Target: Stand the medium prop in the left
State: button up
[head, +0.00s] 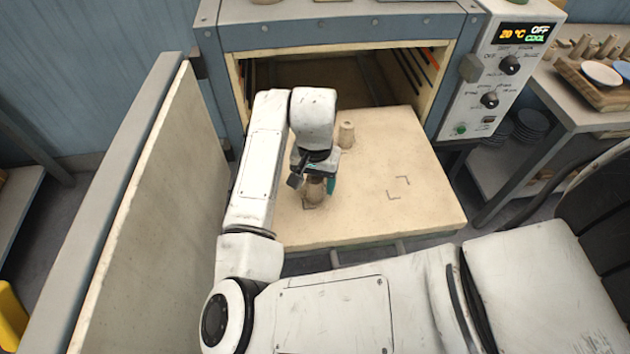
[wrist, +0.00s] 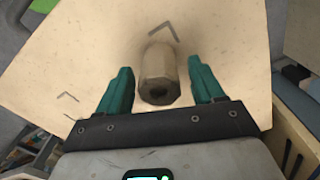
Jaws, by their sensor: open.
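A tan prop (head: 315,193) stands upright on the left part of the pale shelf (head: 430,150), at the left corner marks, and is partly hidden by my gripper (head: 313,184) in the head view. In the wrist view the prop (wrist: 158,72) has a faceted body and a dark hole in its top. My gripper (wrist: 162,72) is open, with a green finger on each side of the prop and a gap on both sides. A second tan prop (head: 346,135) stands farther back on the shelf. I cannot tell for sure which prop is the medium one.
The shelf's right corner marks (head: 398,188) enclose bare board. The dryer (head: 340,30) is open behind the shelf, and its thick door (head: 140,210) stands open at left.

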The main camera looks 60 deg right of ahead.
notch_tip(320, 180, up, 12)
jog(key=shift+f, duration=0.15)
dwell(0.4)
